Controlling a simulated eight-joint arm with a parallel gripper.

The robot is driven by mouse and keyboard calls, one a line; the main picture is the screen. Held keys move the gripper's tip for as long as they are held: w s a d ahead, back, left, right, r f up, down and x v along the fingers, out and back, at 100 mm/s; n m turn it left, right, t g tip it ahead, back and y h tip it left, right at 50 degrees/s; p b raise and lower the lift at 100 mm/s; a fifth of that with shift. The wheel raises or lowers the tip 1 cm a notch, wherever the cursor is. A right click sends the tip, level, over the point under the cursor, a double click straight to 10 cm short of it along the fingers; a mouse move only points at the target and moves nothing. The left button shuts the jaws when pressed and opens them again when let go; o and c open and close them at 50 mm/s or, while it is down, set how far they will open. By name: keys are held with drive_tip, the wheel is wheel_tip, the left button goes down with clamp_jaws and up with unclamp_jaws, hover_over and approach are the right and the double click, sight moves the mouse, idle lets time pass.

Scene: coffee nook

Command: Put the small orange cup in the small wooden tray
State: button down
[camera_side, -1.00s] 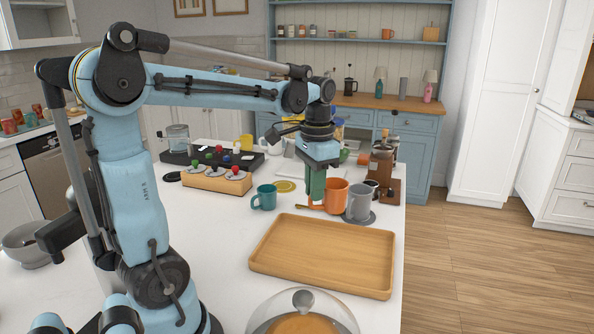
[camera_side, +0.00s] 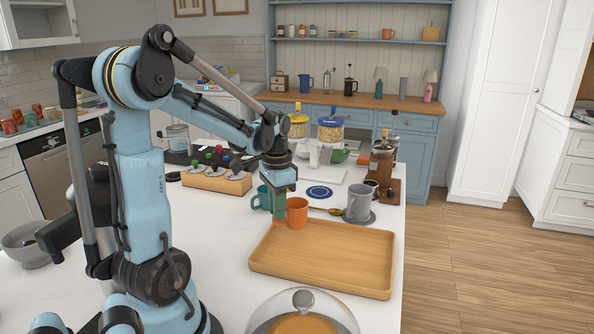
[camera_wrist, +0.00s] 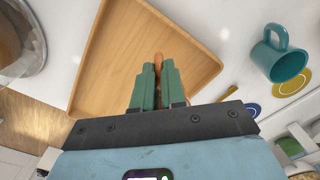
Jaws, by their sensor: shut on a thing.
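The small orange cup (camera_side: 297,213) is at the back left edge of the wooden tray (camera_side: 340,268) in the side view. My gripper (camera_side: 280,212) is shut on the cup's left side. In the wrist view my gripper's green fingers (camera_wrist: 157,72) are over the tray (camera_wrist: 120,48), with only a sliver of the orange cup (camera_wrist: 158,58) showing between them. The cup looks upright in the side view. How far it is above the tray cannot be told. The tray is empty apart from what my gripper covers.
A teal mug (camera_side: 262,198) stands behind my gripper on the left. A grey mug (camera_side: 360,203), a blue coaster (camera_side: 319,192) and a spoon (camera_side: 328,211) lie behind the tray. A glass dome (camera_side: 303,318) stands in front of it.

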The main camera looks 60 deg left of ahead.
drive_tip(key=shift+a+f, duration=0.15)
drive_tip(key=shift+f, duration=0.95)
drive_tip(key=shift+a+f, duration=0.15)
drive_tip(key=shift+f, duration=0.95)
drive_tip(key=shift+f, duration=0.1)
drive_tip(key=c, duration=1.2)
unclamp_jaws()
wheel_tip(320, 180, up, 12)
drive_tip(key=shift+d+r, duration=0.1)
drive_tip(key=w+d+f+t, duration=0.1)
drive_tip(key=d+t, duration=0.2)
drive_tip(key=d, duration=0.7)
drive_tip(key=d+f+t, duration=0.2)
drive_tip(key=d+t, duration=0.2)
drive_tip(key=d, duration=0.7)
drive_tip(key=shift+w+d, duration=0.15)
drive_tip(key=shift+w, duration=0.25)
